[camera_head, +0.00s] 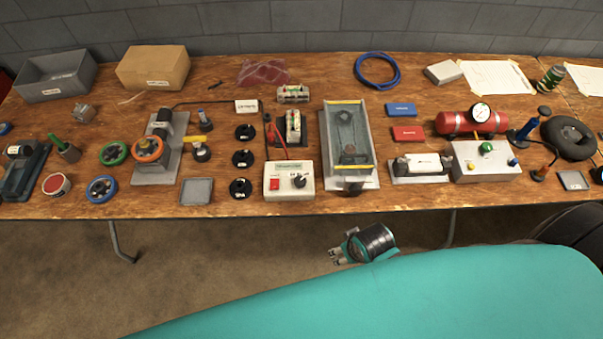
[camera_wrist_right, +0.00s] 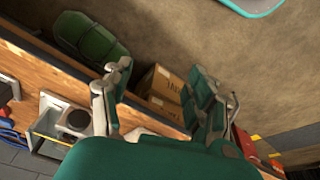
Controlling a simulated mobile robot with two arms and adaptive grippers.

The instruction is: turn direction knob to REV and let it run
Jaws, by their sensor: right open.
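A white control box (camera_head: 289,194) with a green label strip sits near the table's front edge, at the middle. It carries a red switch (camera_head: 274,184) on its left and a black knob (camera_head: 299,181) on its right. The knob's markings are too small to read. My right gripper (camera_head: 336,256) is in front of the table edge, below and right of the box and apart from it. In the right wrist view my right gripper (camera_wrist_right: 158,70) has its fingers spread with nothing between them. My left gripper is not in view.
The wooden table (camera_head: 230,207) is crowded. A grey conveyor-like tray (camera_head: 371,179) stands right of the box, and black round discs (camera_head: 241,188) lie to its left. A white unit (camera_head: 484,174) with a green button stands farther right. Cardboard boxes (camera_wrist_right: 165,82) show below the table in the right wrist view.

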